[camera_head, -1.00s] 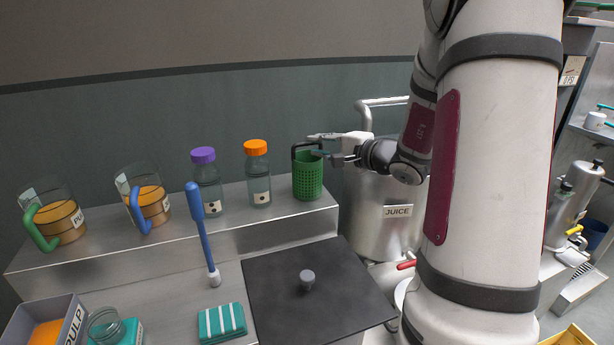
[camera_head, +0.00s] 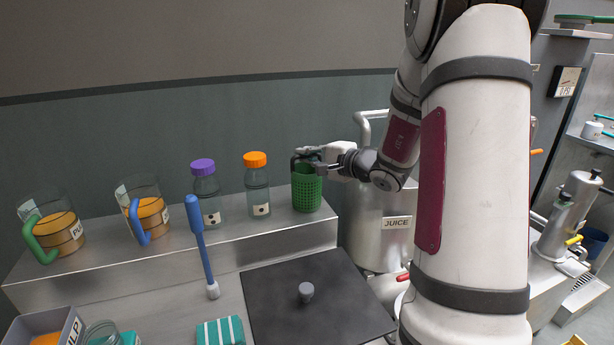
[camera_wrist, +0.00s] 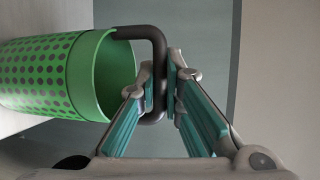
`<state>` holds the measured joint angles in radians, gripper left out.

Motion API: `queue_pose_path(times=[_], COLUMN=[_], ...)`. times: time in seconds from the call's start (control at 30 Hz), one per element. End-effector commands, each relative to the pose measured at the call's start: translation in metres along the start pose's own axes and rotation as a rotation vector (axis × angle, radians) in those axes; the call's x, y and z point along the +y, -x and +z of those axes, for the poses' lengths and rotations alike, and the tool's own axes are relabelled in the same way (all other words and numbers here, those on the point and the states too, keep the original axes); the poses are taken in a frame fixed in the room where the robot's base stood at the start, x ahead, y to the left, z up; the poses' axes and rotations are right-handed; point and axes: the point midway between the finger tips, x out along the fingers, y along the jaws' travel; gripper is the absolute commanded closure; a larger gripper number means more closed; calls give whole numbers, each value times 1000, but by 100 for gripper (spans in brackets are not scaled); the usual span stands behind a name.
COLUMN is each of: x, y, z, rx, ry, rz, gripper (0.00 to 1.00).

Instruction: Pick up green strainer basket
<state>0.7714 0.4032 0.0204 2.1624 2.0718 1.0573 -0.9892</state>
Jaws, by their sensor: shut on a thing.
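The green strainer basket (camera_head: 307,190) is a perforated green cylinder with a black handle over its top. It stands upright at the right end of the raised metal shelf (camera_head: 150,246). My gripper (camera_head: 312,157) reaches in from the right at the height of the handle. In the wrist view the basket (camera_wrist: 48,76) lies to the left with its open mouth facing my fingers. My gripper (camera_wrist: 163,88) is shut on the black handle (camera_wrist: 157,50), whose bar passes between the fingertips. The far side of the basket is hidden.
An orange-capped bottle (camera_head: 257,188) stands just left of the basket, and a purple-capped bottle (camera_head: 206,195) further left. A steel container labelled JUICE (camera_head: 380,242) is close on the right. A dark square plate with a knob (camera_head: 280,320) lies in front, lower down.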

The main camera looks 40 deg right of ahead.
Motion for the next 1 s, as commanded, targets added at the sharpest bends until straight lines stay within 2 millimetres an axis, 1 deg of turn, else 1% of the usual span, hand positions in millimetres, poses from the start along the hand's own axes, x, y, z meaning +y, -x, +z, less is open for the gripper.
queue_pose_path(times=[0.13,0.27,0.43,0.47,0.5,0.67,0.9,1.0], x=[-4,-13,-36,-38,-34,-30,-24,-22], y=[1,2,6,10,18,52,108,126], z=[0,1,3,4,7,21,45,52], rx=[1,1,1,1,3,3,4,4], ry=[2,3,5,4,1,1,0,0], rz=[0,-2,-3,-2,1,0,-2,-1], gripper=[100,100,100,100,100,100,100,100])
